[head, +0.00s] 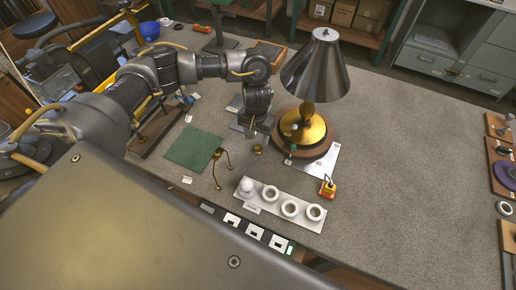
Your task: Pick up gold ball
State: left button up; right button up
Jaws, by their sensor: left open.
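A small gold piece (258,149), which appears to be the gold ball, lies on the grey table just below my left gripper in the head view. It is too small to make out its exact shape. My left gripper (259,136) points down above it, its jaws open and apart from it. My right gripper is not in view.
A lamp with a metal shade (315,68) and gold base (316,132) stands close right of the gripper. A white plate (275,207) holds a white ball (246,185) and several white rings. A brass bracket (217,160) stands beside a green mat (192,148). The table's right side is mostly clear.

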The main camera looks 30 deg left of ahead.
aim_at(258, 146)
pick_arm(q)
jog(key=shift+d+f+b, duration=0.15)
jog(key=shift+f+b, duration=0.2)
jog(key=shift+f, duration=2.5)
jog(key=shift+c, duration=0.4)
jog(key=c, duration=0.9)
jog(key=shift+c, duration=0.2)
jog(key=shift+r, duration=0.1)
